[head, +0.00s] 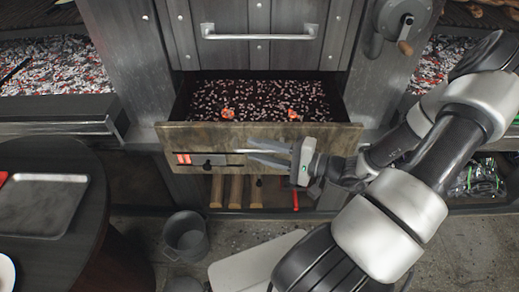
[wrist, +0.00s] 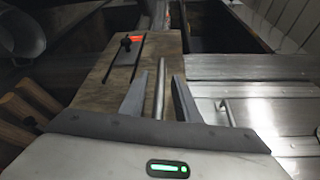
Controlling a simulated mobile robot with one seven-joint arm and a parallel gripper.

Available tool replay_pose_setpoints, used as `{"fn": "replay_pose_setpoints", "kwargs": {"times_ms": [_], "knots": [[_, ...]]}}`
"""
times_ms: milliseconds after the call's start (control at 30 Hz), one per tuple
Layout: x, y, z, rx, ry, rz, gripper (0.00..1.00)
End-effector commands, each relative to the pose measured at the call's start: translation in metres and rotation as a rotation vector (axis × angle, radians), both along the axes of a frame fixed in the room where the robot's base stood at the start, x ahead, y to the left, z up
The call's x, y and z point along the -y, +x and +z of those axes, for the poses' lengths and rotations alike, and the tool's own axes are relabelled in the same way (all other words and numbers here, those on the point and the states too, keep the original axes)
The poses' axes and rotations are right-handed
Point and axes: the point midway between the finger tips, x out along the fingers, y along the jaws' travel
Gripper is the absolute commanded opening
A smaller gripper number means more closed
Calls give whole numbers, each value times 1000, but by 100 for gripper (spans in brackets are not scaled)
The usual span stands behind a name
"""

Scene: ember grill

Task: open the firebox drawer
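The firebox drawer (head: 345,135) stands pulled out below the grill's upper panel in the head view, with dark coals and a few glowing pieces inside. Its worn front face also shows in the wrist view (wrist: 97,92). A thin metal handle bar (head: 215,152) runs across that front. My gripper (head: 249,149) is at the front of the drawer, its fingers pointing left along the bar. In the wrist view my gripper (wrist: 160,74) is open, with the handle bar (wrist: 159,90) between its two spread fingers and gaps visible on both sides.
A panel with a fixed bar handle (head: 258,33) is above the drawer. Ember beds (head: 58,68) lie on both sides. A round table with a dark tray (head: 42,204) is at left. A metal bucket (head: 186,236) stands on the floor below.

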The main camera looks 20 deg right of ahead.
Motion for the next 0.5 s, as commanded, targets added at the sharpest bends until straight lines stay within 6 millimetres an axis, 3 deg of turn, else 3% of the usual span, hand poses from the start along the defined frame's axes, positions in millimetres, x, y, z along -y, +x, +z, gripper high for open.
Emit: {"fn": "replay_pose_setpoints", "kwargs": {"times_ms": [267,500], "knots": [[3,-2,1,1,-1,-2,30],[31,-28,4,1,-3,-6,30]]}}
